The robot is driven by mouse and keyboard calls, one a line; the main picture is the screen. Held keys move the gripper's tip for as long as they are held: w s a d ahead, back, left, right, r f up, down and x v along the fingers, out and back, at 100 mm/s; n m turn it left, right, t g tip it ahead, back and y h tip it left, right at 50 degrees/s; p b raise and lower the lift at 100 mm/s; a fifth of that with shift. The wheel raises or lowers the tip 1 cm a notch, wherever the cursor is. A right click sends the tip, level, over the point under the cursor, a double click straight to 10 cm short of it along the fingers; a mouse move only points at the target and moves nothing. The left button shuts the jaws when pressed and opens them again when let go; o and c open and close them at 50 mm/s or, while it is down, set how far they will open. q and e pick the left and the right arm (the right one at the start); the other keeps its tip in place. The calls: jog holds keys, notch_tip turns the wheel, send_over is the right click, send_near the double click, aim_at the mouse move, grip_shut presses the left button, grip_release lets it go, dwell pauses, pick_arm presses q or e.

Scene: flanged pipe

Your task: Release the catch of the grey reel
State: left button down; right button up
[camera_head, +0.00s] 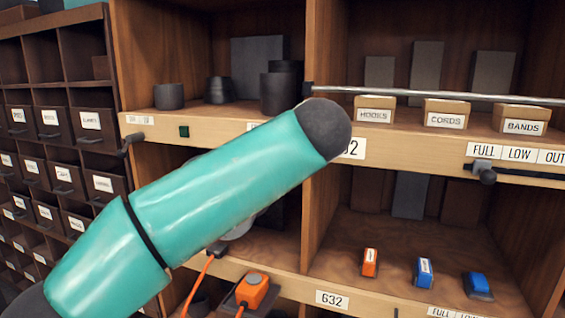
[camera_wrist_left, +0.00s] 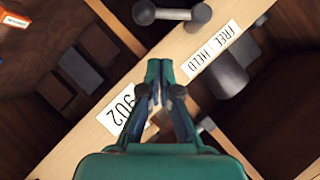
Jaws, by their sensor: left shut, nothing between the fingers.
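My left gripper (camera_wrist_left: 158,68) is shut and empty in the left wrist view, its tips near the wooden shelf edge between the 902 label (camera_wrist_left: 122,107) and the FREE / HELD label (camera_wrist_left: 212,47). In the head view my teal left arm hides the gripper and this lever. A pale grey rounded edge (camera_head: 238,231) shows below the arm, perhaps the grey reel, mostly hidden. My right gripper is not in view.
Dark pots (camera_head: 169,96) stand on the upper shelf. A metal rail (camera_head: 430,95) runs before boxes (camera_head: 446,112). An orange device (camera_head: 252,290) with a cord sits below. Small blocks (camera_head: 370,262) stand in the lower right compartment.

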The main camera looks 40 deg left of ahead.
pick_arm(q)
jog(key=a+f, duration=0.1)
jog(key=w+a+f, duration=0.1)
jog(key=a+f, duration=0.1)
jog(key=a, duration=0.1)
jog(key=shift+w+f, duration=0.25)
jog(key=shift+f, duration=0.05)
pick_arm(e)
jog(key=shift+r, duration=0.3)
pick_arm(q)
jog(key=shift+d+f, duration=0.1)
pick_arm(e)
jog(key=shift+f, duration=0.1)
